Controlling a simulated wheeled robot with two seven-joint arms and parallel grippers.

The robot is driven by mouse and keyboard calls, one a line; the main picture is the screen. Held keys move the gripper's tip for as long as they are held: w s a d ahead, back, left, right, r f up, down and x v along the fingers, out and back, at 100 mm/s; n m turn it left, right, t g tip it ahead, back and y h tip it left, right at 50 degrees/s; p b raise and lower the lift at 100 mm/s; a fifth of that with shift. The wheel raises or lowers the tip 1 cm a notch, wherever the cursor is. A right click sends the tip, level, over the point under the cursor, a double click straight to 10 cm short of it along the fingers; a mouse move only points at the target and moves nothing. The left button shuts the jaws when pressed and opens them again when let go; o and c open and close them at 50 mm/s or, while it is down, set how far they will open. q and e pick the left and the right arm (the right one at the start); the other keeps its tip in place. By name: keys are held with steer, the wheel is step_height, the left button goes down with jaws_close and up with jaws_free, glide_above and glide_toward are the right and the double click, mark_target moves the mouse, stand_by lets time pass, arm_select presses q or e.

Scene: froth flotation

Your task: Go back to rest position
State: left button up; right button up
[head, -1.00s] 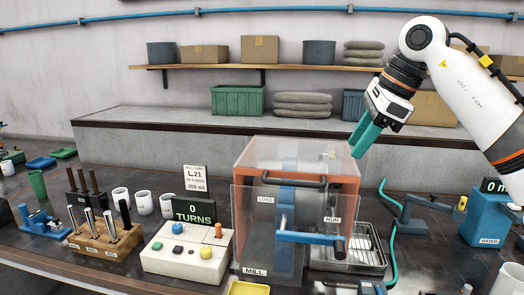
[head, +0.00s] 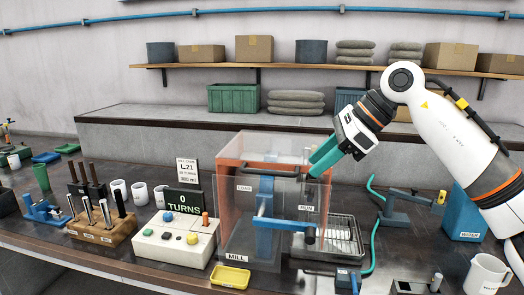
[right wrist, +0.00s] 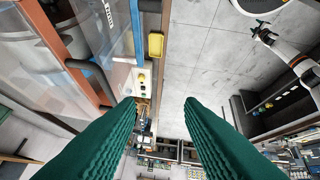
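My right gripper (head: 325,155) reaches in from the right in the head view, its teal fingers beside the upper right of the mill. In the right wrist view its two ribbed fingers (right wrist: 160,105) stand wide apart with nothing between them. The mill (head: 236,256) is a clear-walled box with orange edges and a blue crank. The head view does not show my left gripper. A white arm with a small dark gripper (right wrist: 265,33), likely my left, shows at the upper right of the right wrist view; its finger state is too small to tell.
The control box (head: 178,245) and a yellow tray (head: 230,277) stand by the mill. A wire rack (head: 340,240), the blue water unit (head: 462,215) and a white mug (head: 487,272) are at the right. A shelf (head: 300,68) with boxes runs behind. Space above the table is clear at left.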

steer(key=s+a+f+m+g+y, duration=0.1)
steer(key=s+a+f+m+y, duration=0.1)
steer(key=a+y, duration=0.4)
steer(key=s+a+f+m+y, duration=0.2)
steer(key=a+y, duration=0.3)
steer(key=a, duration=0.2)
steer(key=s+d+f+n+t+h, duration=0.1)
steer(key=d+f+n+t+h, duration=0.9)
steer(key=n, duration=0.6)
steer(key=s+d+f+n+t+h, duration=0.1)
steer(key=d+f+n+t+h, duration=0.6)
steer(key=f+n, duration=0.75)
steer(key=s+d+f+m+g, duration=0.2)
steer(key=s+f+g, duration=0.35)
steer(key=s, duration=0.35)
steer(key=s+d+f+m+g+h, duration=0.1)
steer(key=s+d+f+m+g, duration=0.1)
steer(key=s+f+g, duration=0.5)
steer(key=s+d+f+m+g, duration=0.2)
steer(key=s+f, duration=0.2)
steer(key=s, duration=0.7)
step_height(320, 180, down, 27)
steer(key=s+g, duration=0.2)
steer(key=s+d+f, duration=0.2)
steer(key=s+f, duration=1.3)
steer(key=s, duration=0.1)
steer(key=shift+s+d+f+n+g+h, duration=0.2)
steer(key=shift+s+n+g+h, duration=0.1)
steer(key=shift+n+g, duration=0.15)
